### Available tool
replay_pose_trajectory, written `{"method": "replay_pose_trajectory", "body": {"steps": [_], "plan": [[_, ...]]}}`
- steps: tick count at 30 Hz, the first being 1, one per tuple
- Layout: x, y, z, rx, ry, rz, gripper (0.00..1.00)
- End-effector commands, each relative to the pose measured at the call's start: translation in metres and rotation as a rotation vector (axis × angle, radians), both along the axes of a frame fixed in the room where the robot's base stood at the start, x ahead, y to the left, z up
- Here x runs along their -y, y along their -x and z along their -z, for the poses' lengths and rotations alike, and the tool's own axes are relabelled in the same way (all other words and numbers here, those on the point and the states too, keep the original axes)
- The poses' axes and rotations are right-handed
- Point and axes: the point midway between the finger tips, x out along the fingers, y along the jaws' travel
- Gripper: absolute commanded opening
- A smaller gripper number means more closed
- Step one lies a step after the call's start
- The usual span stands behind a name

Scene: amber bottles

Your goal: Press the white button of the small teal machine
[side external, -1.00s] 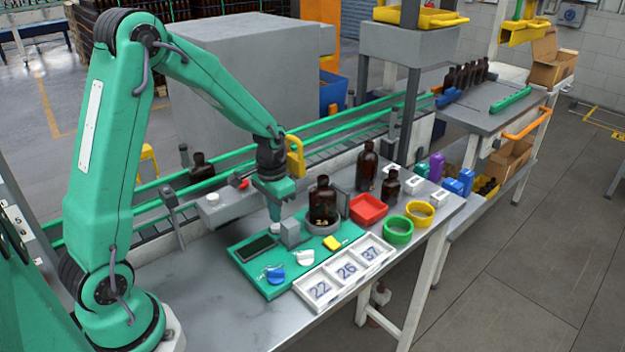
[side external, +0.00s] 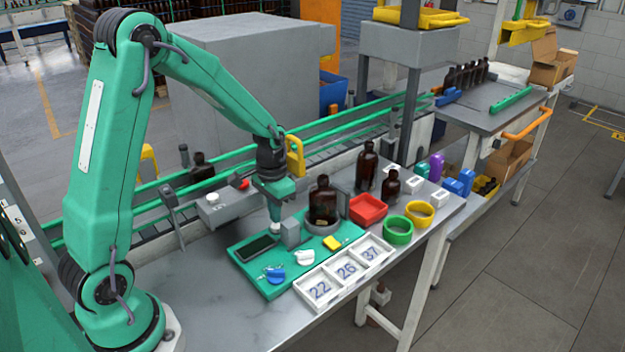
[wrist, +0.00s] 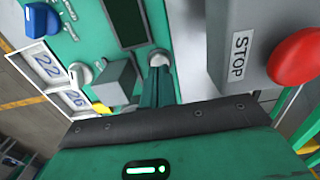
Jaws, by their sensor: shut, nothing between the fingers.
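The small teal machine (side external: 262,277) lies flat on the grey bench as a panel with a dark display (side external: 257,247), a blue knob (side external: 274,275) and a white knob (side external: 305,257). Its round white button (side external: 275,229) is at the back edge, beside the display; it also shows in the wrist view (wrist: 159,57). My gripper (side external: 275,218) points down right over the button, fingers shut and empty. In the wrist view its fingertips (wrist: 157,70) meet the button's near edge in the picture; I cannot tell whether they touch. An amber bottle (side external: 322,203) stands upright on the machine's round grey seat.
A grey block (side external: 291,233) rises close to the right of my gripper. A grey STOP box (wrist: 228,50) with a red button (wrist: 298,57) stands near. Numbered white trays (side external: 347,270), a red tray (side external: 368,209) and two more bottles are at right. The front-left bench is clear.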

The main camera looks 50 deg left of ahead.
Motion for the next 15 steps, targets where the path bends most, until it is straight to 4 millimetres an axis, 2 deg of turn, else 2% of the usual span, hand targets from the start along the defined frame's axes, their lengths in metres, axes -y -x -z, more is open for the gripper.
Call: {"method": "replay_pose_trajectory", "body": {"steps": [15], "plan": [[0.0, 0.0001, 0.0056, 0.0, 0.0, 0.0, 0.0]]}}
